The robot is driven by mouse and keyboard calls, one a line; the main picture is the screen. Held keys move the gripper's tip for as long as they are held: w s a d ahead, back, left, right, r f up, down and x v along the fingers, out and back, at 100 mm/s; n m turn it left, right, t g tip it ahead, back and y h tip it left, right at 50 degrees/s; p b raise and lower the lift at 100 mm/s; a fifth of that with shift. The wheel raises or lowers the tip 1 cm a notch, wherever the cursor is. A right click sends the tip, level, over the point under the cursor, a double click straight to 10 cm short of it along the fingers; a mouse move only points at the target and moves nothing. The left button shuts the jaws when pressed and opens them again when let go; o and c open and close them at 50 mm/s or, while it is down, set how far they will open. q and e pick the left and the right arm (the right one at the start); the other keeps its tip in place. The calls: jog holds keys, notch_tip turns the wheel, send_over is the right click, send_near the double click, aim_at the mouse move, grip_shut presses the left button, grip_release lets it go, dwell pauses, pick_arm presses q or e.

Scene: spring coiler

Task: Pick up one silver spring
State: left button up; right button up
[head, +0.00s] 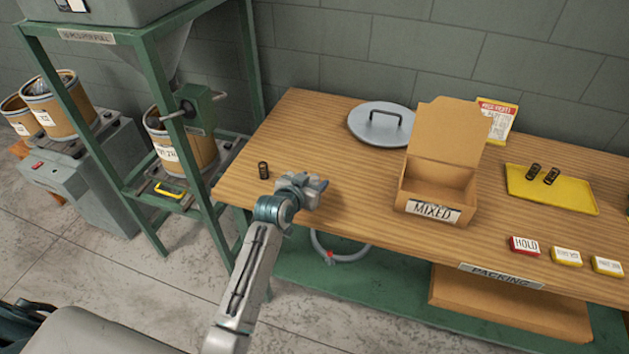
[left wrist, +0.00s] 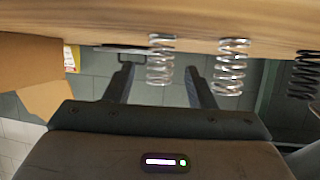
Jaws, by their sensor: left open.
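Two silver springs stand upright on the wooden table; the left wrist view shows the table upside down. One silver spring (left wrist: 160,60) shows in the gap between the fingers of my left gripper (left wrist: 160,72). The second silver spring (left wrist: 232,66) is just outside the right-hand finger in that view. A black spring (left wrist: 304,75) stands farther right. In the head view my open left gripper (head: 314,187) is low over the table's left part, and the silver springs are hidden by it. The black spring (head: 263,170) stands left of it. My right gripper is not in view.
An open cardboard box marked MIXED (head: 409,202) stands right of the gripper, with a grey round lid (head: 372,130) behind. A yellow tray (head: 570,202) holds two dark springs. A green frame (head: 160,215) stands beyond the table's left edge.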

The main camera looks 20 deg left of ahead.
aim_at(317, 176)
pick_arm(q)
jog(key=shift+p+x, duration=0.35)
jog(key=shift+x, duration=1.55)
jog(key=shift+r, duration=0.1)
jog(key=shift+s, duration=0.1)
jog(key=shift+c, duration=0.4)
jog(key=c, duration=1)
jog(key=shift+r, duration=0.1)
